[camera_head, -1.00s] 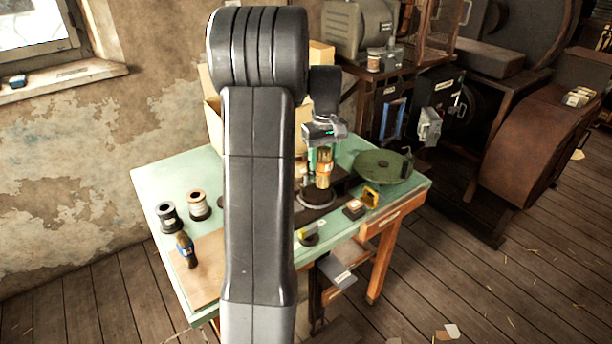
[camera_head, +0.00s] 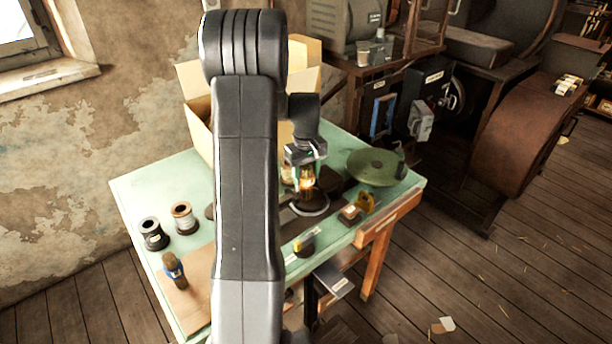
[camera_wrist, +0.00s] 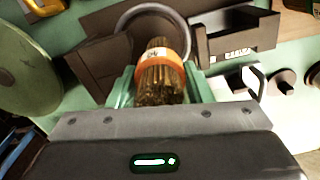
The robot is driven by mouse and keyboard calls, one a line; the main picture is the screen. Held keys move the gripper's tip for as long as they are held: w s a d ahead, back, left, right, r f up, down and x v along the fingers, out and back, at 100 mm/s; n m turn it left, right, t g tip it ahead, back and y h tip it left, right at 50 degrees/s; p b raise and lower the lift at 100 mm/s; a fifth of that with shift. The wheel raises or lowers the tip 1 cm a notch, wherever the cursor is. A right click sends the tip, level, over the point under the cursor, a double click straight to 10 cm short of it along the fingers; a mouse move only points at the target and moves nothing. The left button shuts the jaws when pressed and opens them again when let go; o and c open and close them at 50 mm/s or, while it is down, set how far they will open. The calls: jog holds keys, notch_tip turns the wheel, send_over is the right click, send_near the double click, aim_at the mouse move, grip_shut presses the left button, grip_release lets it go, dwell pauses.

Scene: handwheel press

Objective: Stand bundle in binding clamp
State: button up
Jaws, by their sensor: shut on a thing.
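The bundle (camera_wrist: 160,85) is a brown bunch of thin rods with an orange band. My gripper (camera_head: 305,180) is shut on it, and the green fingers lie on both sides of it in the wrist view (camera_wrist: 160,88). The bundle also shows in the head view (camera_head: 307,186), roughly upright. The binding clamp appears to be the dark fixture with a round metal ring (camera_wrist: 120,22), which also shows in the head view (camera_head: 310,207). The bundle is over or inside the ring; its lower end is hidden, so I cannot tell whether it touches.
A green round plate (camera_head: 372,167) lies right of the clamp on the green table (camera_head: 135,190). Two spools (camera_head: 184,218) and a dark-handled brush-like tool (camera_head: 174,270) are at the left. An open cardboard box (camera_head: 200,125) stands behind. A small yellow item (camera_head: 364,203) sits near the right edge.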

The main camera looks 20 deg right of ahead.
jog(key=shift+f, duration=0.65)
jog(key=shift+f, duration=0.1)
jog(key=o, duration=1)
notch_tip(320, 180, up, 12)
jog(key=shift+r+b, duration=0.1)
jog(key=shift+b, duration=0.6)
